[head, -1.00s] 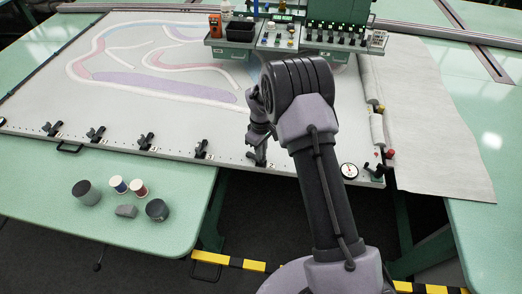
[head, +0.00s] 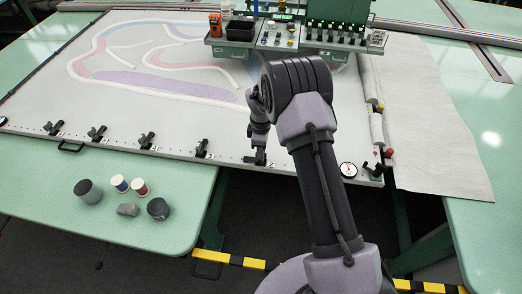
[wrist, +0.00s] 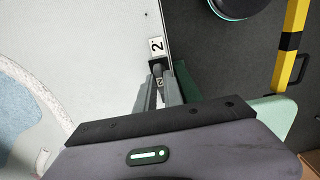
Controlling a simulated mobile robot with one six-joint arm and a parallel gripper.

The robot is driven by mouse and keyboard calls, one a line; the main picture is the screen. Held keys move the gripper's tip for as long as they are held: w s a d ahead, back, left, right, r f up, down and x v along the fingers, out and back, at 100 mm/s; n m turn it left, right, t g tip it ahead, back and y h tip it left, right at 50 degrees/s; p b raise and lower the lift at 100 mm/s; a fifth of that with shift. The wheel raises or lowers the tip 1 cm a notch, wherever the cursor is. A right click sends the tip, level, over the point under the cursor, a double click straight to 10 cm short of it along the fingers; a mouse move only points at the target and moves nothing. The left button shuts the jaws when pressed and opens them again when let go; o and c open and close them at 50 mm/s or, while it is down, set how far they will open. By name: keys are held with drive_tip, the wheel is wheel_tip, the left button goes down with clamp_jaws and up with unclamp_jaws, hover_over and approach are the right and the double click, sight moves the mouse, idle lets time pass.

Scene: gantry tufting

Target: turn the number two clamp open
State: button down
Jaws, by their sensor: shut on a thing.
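The number two clamp (wrist: 157,64) is a small black piece beside a white label marked 2 (wrist: 156,46) on the frame's front edge. My gripper (wrist: 160,80) is shut on it, with one grey finger on each side. In the head view my gripper (head: 257,156) points down at the frame's front rail. The fingers hide much of the clamp, so I cannot tell how far it is turned.
More black clamps (head: 201,149) line the front rail to the left. A round dial (head: 348,170) sits to the right. Spools and small pots (head: 139,187) stand on the green table. A control console (head: 280,35) is behind my arm.

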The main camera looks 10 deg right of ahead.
idle(0.3)
drive_tip(key=c, duration=1.5)
unclamp_jaws()
drive_tip(key=shift+o, duration=0.2)
wheel_tip(320, 180, up, 17)
drive_tip(key=p, duration=0.3)
drive_tip(key=shift+r, duration=0.2)
